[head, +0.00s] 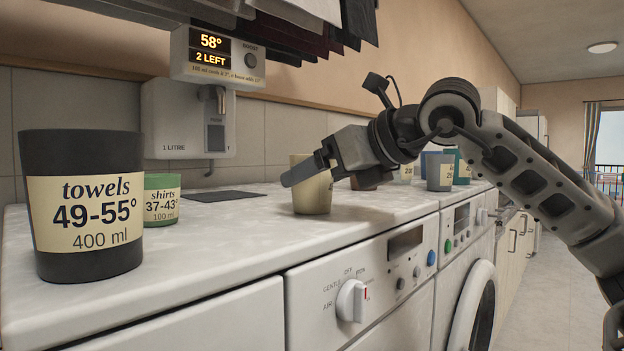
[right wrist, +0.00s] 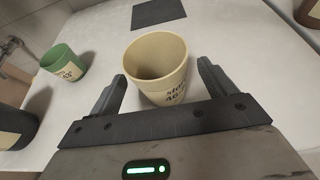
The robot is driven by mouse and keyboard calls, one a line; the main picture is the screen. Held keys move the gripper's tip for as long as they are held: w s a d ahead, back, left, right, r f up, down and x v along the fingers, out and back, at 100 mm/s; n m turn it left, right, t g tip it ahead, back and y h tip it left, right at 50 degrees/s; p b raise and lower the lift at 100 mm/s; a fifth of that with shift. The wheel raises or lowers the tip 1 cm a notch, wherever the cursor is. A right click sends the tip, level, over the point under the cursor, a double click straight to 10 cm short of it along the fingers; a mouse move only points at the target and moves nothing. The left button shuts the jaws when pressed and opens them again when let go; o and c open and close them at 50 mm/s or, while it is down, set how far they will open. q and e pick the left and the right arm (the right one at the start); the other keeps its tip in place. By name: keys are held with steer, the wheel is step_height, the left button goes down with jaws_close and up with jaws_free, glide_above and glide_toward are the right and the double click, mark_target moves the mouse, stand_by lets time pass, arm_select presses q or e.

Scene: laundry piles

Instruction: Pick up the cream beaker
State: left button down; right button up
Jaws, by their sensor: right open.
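The cream beaker (head: 311,186) stands upright on the white worktop, with my right gripper (head: 305,172) in front of part of it in the head view. In the right wrist view the cream beaker (right wrist: 158,66) shows its open, empty-looking mouth and a partly hidden label. My right gripper (right wrist: 162,88) is open, with one finger on each side of the beaker's near part. Small gaps seem to show between the fingers and the beaker. My left gripper is not in view.
A large dark towels beaker (head: 84,205) and a green shirts beaker (head: 161,199) stand to the left. Several other beakers, including a grey one (head: 440,172), stand behind my right arm. A dark mat (head: 222,200) lies near the wall dispenser (head: 188,118). The worktop's front edge is close.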

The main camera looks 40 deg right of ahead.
steer(key=shift+x, duration=1.15)
steer(key=c, duration=1.1)
steer(key=shift+r, duration=0.1)
steer(key=shift+c, duration=0.2)
